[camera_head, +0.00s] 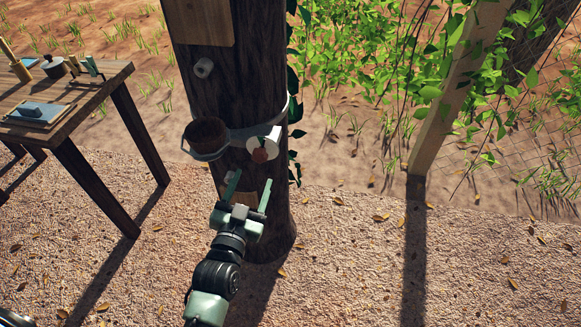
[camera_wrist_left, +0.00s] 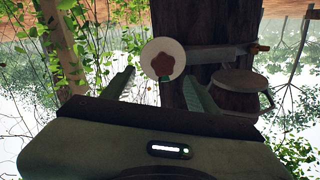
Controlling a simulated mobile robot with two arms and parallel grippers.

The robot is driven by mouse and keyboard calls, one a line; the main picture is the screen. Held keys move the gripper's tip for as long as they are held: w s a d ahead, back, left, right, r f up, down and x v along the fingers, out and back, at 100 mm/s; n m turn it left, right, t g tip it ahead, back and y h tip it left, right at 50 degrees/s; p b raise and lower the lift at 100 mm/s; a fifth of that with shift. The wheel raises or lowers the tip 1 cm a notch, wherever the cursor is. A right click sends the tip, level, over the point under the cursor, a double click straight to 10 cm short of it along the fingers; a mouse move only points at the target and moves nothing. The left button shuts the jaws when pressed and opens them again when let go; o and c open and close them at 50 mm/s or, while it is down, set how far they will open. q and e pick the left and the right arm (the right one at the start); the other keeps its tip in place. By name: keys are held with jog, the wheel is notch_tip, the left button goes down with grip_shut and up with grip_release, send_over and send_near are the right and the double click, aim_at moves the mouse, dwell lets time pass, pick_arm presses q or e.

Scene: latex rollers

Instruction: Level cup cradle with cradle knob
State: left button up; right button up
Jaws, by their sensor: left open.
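The cradle knob (camera_head: 259,154) is a reddish-brown lobed grip on a white round disc, mounted on a band around the tree trunk. It also shows in the left wrist view (camera_wrist_left: 163,58), between and beyond the fingers. The cup cradle (camera_head: 207,157) is a grey ring left of the knob, holding a brown cup (camera_head: 206,133). Its underside shows in the left wrist view (camera_wrist_left: 240,81). The cradle looks slightly tilted, but I cannot tell exactly. My left gripper (camera_head: 250,187) is open and empty, just below the knob and apart from it.
A wooden table (camera_head: 90,88) with a pot (camera_head: 54,67) and a tray (camera_head: 37,116) stands at the left. A post (camera_head: 452,95) and wire fence stand at the right. Gravel ground around is clear.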

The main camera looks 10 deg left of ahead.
aim_at(259, 159)
pick_arm(q)
jog(key=w, duration=0.4)
jog(key=shift+a+r, duration=0.1)
jog(key=shift+a, duration=0.2)
jog(key=shift+w+d, duration=0.15)
jog(key=shift+w, duration=1.6)
pick_arm(e)
jog(key=shift+w+a+r, duration=0.1)
jog(key=shift+a+r, duration=0.1)
jog(key=shift+a, duration=0.45)
